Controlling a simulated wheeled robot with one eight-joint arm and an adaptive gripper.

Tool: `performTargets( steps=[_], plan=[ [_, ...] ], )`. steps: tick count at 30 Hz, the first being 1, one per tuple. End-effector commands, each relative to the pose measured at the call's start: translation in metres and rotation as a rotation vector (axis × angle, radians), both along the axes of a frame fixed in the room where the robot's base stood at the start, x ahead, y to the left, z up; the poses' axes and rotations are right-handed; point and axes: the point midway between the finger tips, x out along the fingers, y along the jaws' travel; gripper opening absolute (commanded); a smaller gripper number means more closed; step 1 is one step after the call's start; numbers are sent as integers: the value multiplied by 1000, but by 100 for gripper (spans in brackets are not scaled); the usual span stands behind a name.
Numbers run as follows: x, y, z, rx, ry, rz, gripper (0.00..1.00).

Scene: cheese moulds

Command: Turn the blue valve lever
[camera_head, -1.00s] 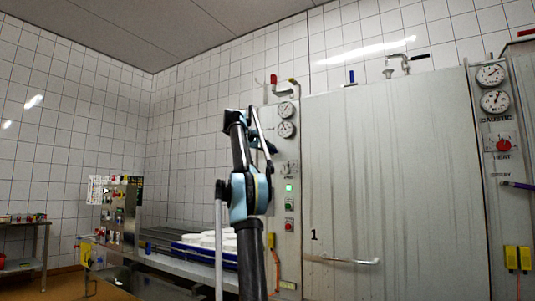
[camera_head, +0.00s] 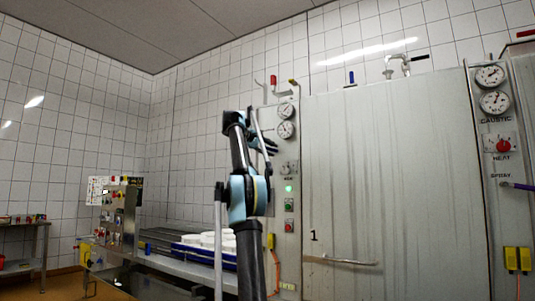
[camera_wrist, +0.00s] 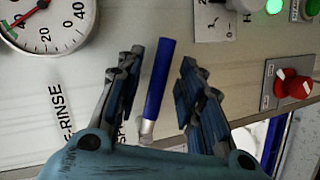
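A blue valve lever (camera_wrist: 158,78) with a metal stem at its lower end shows in the wrist view, against the pale panel. My gripper (camera_wrist: 161,65) is open, with one dark ribbed finger on each side of the lever. Gaps show between the lever and both fingers, so it is not gripped. In the head view my gripper (camera_head: 268,146) is in front of the left control panel, below the gauges. The lever between my fingers cannot be made out there.
In the wrist view a round gauge (camera_wrist: 45,22) is at upper left and a red knob (camera_wrist: 293,88) at right. In the head view a large grey door (camera_head: 390,180) stands right of my arm.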

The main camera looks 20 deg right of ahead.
Motion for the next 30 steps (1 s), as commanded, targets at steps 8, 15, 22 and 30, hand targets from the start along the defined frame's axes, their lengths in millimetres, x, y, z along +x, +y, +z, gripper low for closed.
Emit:
performTargets(
  steps=[8,15,22,30],
  plan=[
    [-5,12,4,0,1,1,34],
    [-19,52,15,0,0,3,34],
    [-33,87,26,0,1,3,34],
    [-41,106,32,0,1,-1,34]
  ],
)
